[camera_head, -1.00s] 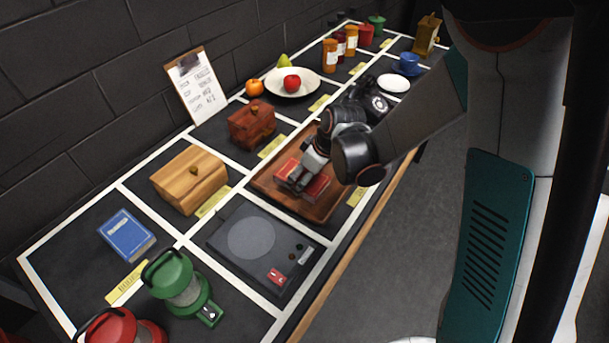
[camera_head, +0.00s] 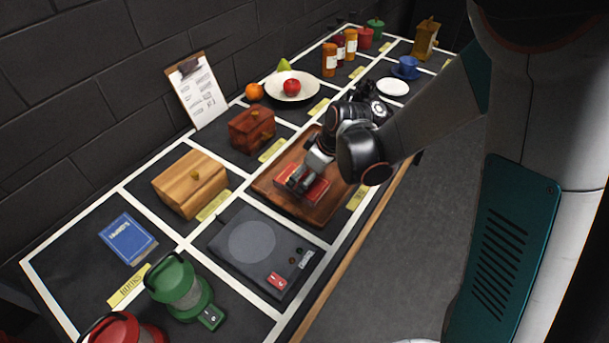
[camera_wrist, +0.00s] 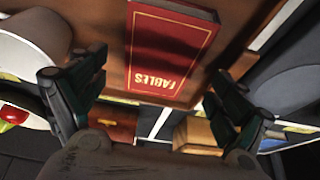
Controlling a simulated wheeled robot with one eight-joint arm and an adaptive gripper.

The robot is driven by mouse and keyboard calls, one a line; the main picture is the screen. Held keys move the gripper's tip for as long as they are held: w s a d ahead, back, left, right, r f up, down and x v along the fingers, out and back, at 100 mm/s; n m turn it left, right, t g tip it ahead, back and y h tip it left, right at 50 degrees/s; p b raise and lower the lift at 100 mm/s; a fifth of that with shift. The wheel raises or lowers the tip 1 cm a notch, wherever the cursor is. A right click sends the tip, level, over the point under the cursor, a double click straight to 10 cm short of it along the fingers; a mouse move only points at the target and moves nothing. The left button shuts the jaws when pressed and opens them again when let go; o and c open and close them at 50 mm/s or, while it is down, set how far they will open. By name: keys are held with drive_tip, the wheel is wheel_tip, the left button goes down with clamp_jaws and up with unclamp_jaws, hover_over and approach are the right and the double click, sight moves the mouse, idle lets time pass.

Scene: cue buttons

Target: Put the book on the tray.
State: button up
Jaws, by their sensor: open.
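A red book titled FABLES (camera_head: 319,190) lies flat on the brown wooden tray (camera_head: 325,211), in the middle of the table's front row. The book also shows large in the wrist view (camera_wrist: 170,50), with the tray's wood around it. My gripper (camera_head: 298,184) is just above the book, pointing down at it, and hides part of its cover. In the wrist view my gripper (camera_wrist: 160,95) is open, with its fingers wide apart on either side of the book's near end, not pressing on it.
A blue book (camera_head: 128,239) lies at the left, behind a green lantern (camera_head: 183,287). A grey scale-like device (camera_head: 252,241) is left of the tray. Wooden boxes (camera_head: 190,183) (camera_head: 251,128) stand behind. A white plate with fruit (camera_head: 291,86) is farther back.

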drive_tip(key=s+d+r+m+t+h+p, duration=0.1)
drive_tip(key=s+d+r+m, duration=0.3)
drive_tip(key=r, duration=0.6)
drive_tip(key=s+d+r+m+t+h+p, duration=0.1)
drive_tip(key=s+d+r+m+p, duration=0.1)
drive_tip(key=s+d+r, duration=0.55)
drive_tip(key=s+d+r+m+t+h, duration=0.1)
drive_tip(key=s+d+r+m+t, duration=0.1)
drive_tip(key=s+d+r+m, duration=0.2)
drive_tip(key=s+r, duration=0.1)
drive_tip(key=s, duration=0.2)
drive_tip(key=shift+s+h, duration=0.2)
drive_tip(key=shift+h, duration=0.1)
drive_tip(key=shift+d+r, duration=0.1)
